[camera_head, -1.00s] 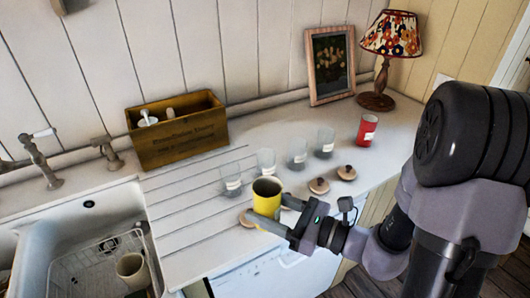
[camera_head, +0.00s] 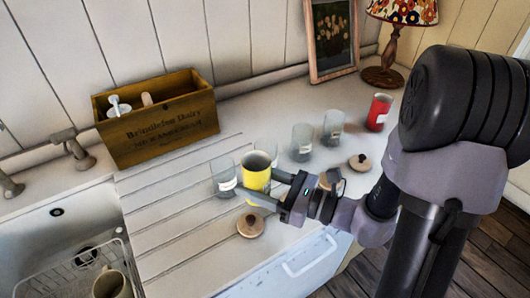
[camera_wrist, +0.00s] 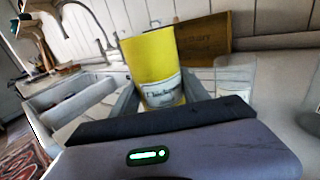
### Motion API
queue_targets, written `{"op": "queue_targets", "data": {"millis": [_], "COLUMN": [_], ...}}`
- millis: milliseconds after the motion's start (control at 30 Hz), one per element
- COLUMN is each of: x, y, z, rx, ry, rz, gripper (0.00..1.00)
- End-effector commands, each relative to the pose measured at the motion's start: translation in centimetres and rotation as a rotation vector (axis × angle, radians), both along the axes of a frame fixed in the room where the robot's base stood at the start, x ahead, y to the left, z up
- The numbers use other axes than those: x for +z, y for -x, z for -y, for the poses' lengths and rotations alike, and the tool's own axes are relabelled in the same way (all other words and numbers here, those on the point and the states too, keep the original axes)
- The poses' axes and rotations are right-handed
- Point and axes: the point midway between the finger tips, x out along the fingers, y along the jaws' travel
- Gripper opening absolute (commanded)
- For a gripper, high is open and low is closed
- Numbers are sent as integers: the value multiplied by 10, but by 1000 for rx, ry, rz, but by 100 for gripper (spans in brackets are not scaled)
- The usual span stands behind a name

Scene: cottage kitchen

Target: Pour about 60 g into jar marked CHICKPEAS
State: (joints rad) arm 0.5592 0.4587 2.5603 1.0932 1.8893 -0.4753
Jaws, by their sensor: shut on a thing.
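My gripper (camera_head: 268,190) is shut on a yellow container (camera_head: 256,177) with a white label, held roughly upright above the counter. The yellow container also shows in the wrist view (camera_wrist: 151,58); its label writing is too blurred to read. Several clear glass jars with white labels stand in a row: a left jar (camera_head: 223,180), one (camera_head: 267,147) partly hidden behind the yellow container, a middle jar (camera_head: 302,143) and a right jar (camera_head: 333,128). I cannot read which one is marked CHICKPEAS. The contents of the yellow container are not clear.
A red container (camera_head: 379,112) stands right of the jars. Wooden lids (camera_head: 251,225) (camera_head: 360,162) lie on the counter in front. A wooden box (camera_head: 158,125) stands back left, a sink (camera_head: 60,235) at left. A framed picture (camera_head: 332,38) and lamp (camera_head: 400,20) are behind.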

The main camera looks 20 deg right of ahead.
Motion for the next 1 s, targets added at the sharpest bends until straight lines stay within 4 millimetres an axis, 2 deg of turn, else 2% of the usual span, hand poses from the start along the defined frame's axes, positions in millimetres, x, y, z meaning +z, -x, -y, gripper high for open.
{"op": "queue_targets", "data": {"millis": [33, 133, 567, 1000], "x": [-14, -18, -16, -9], "y": [0, 0, -1, -7], "z": [0, 0, 0, 3], "rx": [0, 0, 0, -1], "ry": [0, 0, -4, -79], "rz": [0, 0, -12, -178], "gripper": [3, 3, 3, 3]}}
